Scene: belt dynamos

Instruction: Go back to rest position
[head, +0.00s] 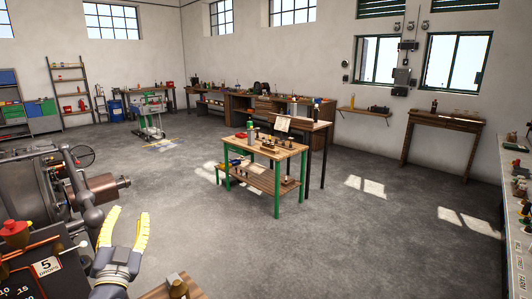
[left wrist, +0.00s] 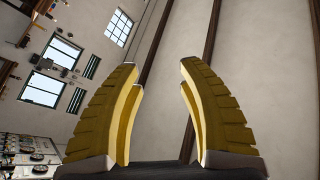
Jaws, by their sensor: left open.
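My left gripper (head: 125,229) is at the lower left of the head view, with its yellow fingers pointing up and spread apart. It is open and empty. In the left wrist view both yellow fingers (left wrist: 156,75) stand apart with only wall and ceiling beams between them. My right gripper is not in view.
A grey machine (head: 30,195) stands close on the left, beside my left gripper. A green-legged wooden workbench (head: 285,153) with small items stands mid-room. A long counter (head: 512,215) runs along the right edge. The grey floor (head: 300,245) between is clear.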

